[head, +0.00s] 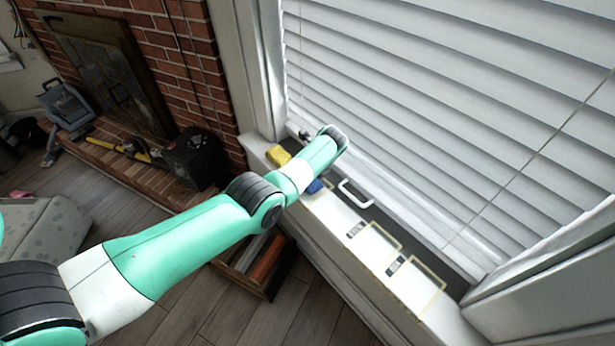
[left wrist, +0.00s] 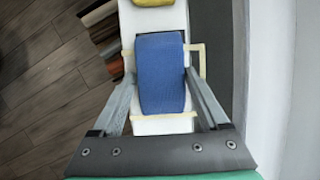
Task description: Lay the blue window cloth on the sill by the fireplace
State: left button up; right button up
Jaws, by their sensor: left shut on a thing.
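The blue window cloth (left wrist: 161,85) is a folded, block-like pad in the left wrist view. The two fingers of my left gripper (left wrist: 160,92) stand on either side of it, shut on it. The cloth is over the white sill (left wrist: 158,17), and part of a tape outline (left wrist: 197,60) shows around it. I cannot tell whether it touches the sill. In the head view, a little of the blue cloth (head: 314,187) shows beside my left arm, which hides the gripper. My right gripper is not in view.
A yellow sponge-like block (head: 278,156) lies on the sill, beyond the cloth. More taped outlines with dark labels (head: 415,282) lie along the sill to the right, empty. A white handle (head: 355,193) stands near the blinds (head: 440,110). A box of coloured pieces (head: 262,262) is below the sill.

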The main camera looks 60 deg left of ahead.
pick_arm(q)
jog(key=shift+f+b, duration=0.45)
jog(key=shift+f, duration=0.1)
jog(key=o, duration=1.2)
jog(key=shift+r, duration=0.15)
jog(key=p+v, duration=0.7)
jog(key=v, duration=0.4)
jog(key=shift+r+p, duration=0.2)
jog(key=shift+p, duration=0.1)
jog(key=shift+d, duration=0.15)
